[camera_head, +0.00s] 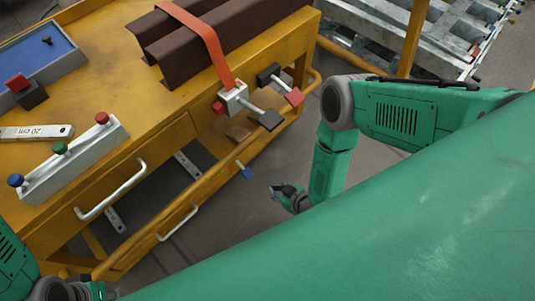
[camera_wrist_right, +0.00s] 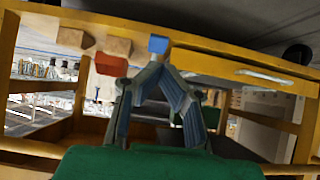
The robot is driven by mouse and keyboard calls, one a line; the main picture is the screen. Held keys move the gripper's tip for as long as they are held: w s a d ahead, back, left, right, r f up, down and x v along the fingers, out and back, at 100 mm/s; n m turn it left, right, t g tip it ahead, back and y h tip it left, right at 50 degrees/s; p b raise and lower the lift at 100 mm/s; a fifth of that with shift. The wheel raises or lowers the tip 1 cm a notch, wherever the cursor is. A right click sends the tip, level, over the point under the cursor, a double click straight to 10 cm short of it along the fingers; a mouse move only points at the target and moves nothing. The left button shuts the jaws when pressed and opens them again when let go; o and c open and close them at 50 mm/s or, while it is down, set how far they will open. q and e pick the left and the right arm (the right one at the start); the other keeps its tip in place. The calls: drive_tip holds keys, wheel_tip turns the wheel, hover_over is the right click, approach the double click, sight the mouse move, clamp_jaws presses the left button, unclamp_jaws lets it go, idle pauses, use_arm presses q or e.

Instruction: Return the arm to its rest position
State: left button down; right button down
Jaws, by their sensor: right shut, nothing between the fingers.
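My right arm (camera_head: 395,115) is green with dark grey joints and hangs down to the right of a yellow workbench (camera_head: 150,165). My right gripper (camera_head: 276,188) is small in the head view, low beside the bench and apart from it. In the wrist view its two grey fingers (camera_wrist_right: 160,70) lean together at the tips, shut with nothing held. A blue block (camera_wrist_right: 158,45) shows just beyond the fingertips; whether they touch cannot be told. Part of my left arm (camera_head: 15,265) enters at the lower left; its gripper is not in view.
A red strap (camera_head: 205,40) crosses brown steel beams (camera_head: 215,45) on the bench. A metal rack (camera_head: 450,40) stands at upper right. Floor around the gripper is clear.

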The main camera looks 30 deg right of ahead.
drive_tip(key=shift+s, duration=0.2)
idle(0.4)
drive_tip(key=s+d+r+m+g+h+p, duration=0.1)
drive_tip(key=s+d+r+g+p, duration=0.2)
drive_tip(key=r, duration=0.8)
drive_tip(key=s+d+r+m+g+h+p, duration=0.1)
drive_tip(key=s+d+r+g+p, duration=0.2)
drive_tip(key=s+r, duration=0.3)
drive_tip(key=s+d+r+m+g+h+p, duration=0.1)
drive_tip(key=s+d+r+g+p, duration=0.2)
drive_tip(key=r, duration=1.4)
drive_tip(key=shift+s+d+h+p, duration=0.35)
drive_tip(key=shift+s+p, duration=0.65)
drive_tip(key=shift+p, duration=0.2)
